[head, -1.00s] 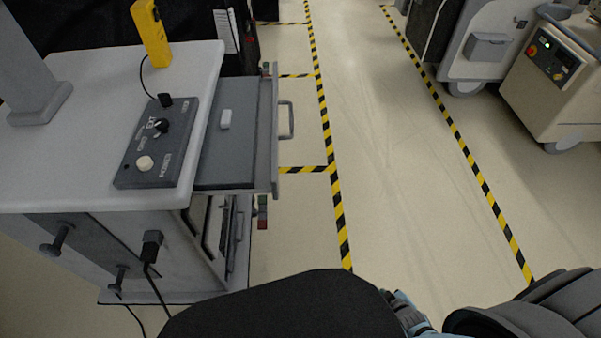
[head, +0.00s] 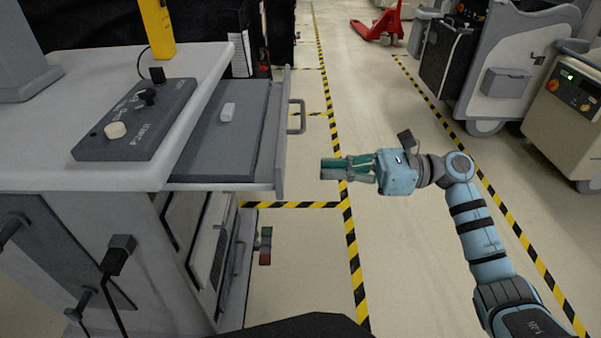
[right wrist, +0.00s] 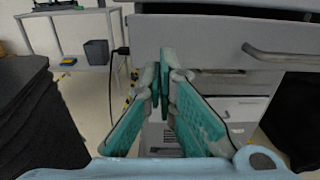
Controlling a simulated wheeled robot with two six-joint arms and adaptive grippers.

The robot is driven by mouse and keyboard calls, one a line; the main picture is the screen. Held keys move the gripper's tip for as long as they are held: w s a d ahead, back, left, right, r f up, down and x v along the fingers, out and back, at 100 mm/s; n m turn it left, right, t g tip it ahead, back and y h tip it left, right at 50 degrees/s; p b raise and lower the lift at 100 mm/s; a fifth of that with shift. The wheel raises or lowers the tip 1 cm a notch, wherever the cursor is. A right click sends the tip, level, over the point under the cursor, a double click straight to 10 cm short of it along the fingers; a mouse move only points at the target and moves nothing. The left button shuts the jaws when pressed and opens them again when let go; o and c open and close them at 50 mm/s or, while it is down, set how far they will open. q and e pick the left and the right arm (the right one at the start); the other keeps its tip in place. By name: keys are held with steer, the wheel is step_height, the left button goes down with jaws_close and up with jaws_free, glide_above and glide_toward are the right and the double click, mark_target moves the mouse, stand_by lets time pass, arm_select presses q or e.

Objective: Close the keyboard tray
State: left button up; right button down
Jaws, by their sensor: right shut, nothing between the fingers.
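The keyboard tray (head: 232,132) is a grey pull-out drawer on the left cart, slid out to the right from under the white top. A small white object lies on it. Its front panel (head: 281,135) carries a bar handle (head: 297,116). My right gripper (head: 324,169) is shut and empty, to the right of the front panel and apart from it, pointing left at it. In the right wrist view the teal fingers (right wrist: 160,90) meet in front of the grey front panel (right wrist: 220,48), with the handle (right wrist: 280,52) to the right. My left gripper does not show.
The cart's white top (head: 75,70) holds a grey control box (head: 138,120) and a yellow device (head: 156,25). Carts stand on the right, a red pallet jack (head: 382,24) at the back. The striped-tape aisle between is clear.

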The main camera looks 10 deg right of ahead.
steer(key=x, duration=0.6)
steer(key=shift+a, duration=0.1)
